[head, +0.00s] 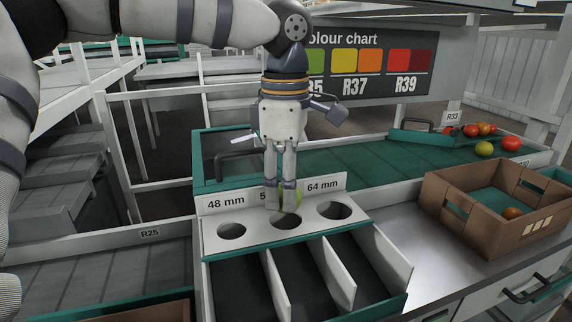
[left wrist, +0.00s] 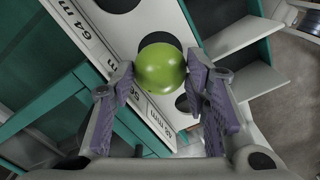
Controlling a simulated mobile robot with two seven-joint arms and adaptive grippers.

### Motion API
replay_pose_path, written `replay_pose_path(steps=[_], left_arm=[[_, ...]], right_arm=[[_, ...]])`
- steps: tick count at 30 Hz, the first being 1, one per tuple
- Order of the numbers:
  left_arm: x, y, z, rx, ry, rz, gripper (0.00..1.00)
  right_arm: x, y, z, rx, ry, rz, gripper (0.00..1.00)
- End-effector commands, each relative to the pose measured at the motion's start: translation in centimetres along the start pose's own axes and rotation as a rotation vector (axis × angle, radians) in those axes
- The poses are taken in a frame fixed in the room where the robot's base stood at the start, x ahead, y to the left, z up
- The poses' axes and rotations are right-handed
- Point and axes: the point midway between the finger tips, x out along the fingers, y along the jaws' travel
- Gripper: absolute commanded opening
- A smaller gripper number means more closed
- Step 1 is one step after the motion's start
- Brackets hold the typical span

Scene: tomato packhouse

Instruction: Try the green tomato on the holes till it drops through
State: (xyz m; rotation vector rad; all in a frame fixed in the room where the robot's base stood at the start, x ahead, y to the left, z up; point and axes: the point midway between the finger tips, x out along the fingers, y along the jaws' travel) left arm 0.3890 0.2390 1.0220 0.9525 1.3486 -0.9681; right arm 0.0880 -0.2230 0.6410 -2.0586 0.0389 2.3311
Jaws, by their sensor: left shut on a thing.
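The green tomato (left wrist: 160,68) is between the fingers of my left gripper (left wrist: 163,85) in the left wrist view. In the head view my left gripper (head: 280,208) points down and is shut on the tomato, with only a green sliver (head: 298,198) showing beside the fingers. The tomato is over the middle hole (head: 287,220) of the white sizing plate (head: 258,232); whether it touches the rim I cannot tell. The 48 mm hole (head: 232,231) is at the left and the 64 mm hole (head: 334,210) at the right. The middle label is partly hidden. My right gripper is out of view.
Dark bins with white dividers (head: 327,274) lie in front of the plate. A cardboard crate (head: 457,208) with a tomato inside stands at the right. A green conveyor (head: 375,153) runs behind, with several tomatoes at its far right. A colour chart (head: 375,65) stands behind my gripper.

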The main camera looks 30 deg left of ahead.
Motion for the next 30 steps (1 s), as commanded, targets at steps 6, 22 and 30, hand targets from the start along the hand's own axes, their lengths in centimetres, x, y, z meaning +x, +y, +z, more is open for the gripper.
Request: replay_pose_path(steps=[6,22,30], left_arm=[[1.3,0.0,0.0,0.0,0.0,0.0,0.29],[1.4,0.0,0.0,0.0,-0.001,0.0,0.56],[1.4,0.0,0.0,0.0,0.0,0.0,0.65]], right_arm=[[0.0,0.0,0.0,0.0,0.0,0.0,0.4],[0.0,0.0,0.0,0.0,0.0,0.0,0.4],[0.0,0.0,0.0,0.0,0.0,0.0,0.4]])
